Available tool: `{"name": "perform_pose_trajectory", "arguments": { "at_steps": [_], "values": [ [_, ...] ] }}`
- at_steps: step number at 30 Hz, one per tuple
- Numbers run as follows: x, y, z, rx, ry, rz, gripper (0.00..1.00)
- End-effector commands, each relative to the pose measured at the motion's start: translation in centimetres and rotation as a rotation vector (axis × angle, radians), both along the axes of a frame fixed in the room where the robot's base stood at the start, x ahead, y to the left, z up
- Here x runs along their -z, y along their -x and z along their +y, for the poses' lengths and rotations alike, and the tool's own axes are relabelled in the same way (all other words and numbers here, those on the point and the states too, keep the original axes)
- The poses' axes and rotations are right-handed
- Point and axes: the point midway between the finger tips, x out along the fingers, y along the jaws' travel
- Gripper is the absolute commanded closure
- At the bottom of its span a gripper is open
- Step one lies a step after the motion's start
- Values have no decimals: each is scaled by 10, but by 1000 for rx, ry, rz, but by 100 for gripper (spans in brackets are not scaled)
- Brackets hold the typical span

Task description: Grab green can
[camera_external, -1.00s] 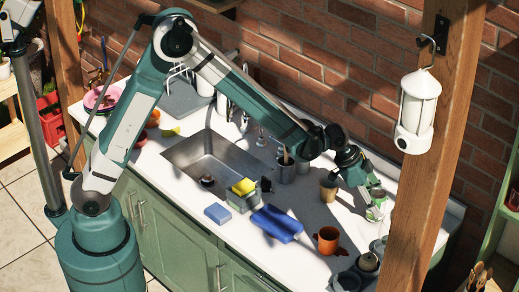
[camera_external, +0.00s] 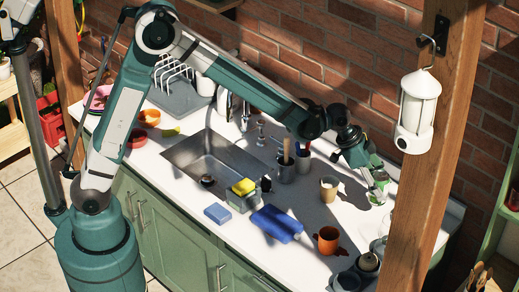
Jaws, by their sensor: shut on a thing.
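My gripper (camera_external: 377,190) is at the right end of the white counter, pointing down and to the right. It is shut on the green can (camera_external: 380,177), which shows as a small green and pale patch between the fingers. The fingers hide much of the can. It appears raised off the counter, though the gap beneath it is hard to make out.
A tan cup (camera_external: 328,188) stands left of my gripper, and an orange mug (camera_external: 327,240) stands in front. Utensil holders (camera_external: 286,170), a blue cloth-like item (camera_external: 276,222) and the sink (camera_external: 208,158) lie further left. A wooden post (camera_external: 414,220) rises at the right foreground.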

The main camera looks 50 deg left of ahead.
Motion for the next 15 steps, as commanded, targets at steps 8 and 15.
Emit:
{"name": "perform_pose_trajectory", "arguments": {
  "at_steps": [8, 15],
  "values": [
    [-23, 0, 0, 0, 0, 0, 79],
    [-24, 0, 0, 0, 0, 0, 79]
  ]
}}
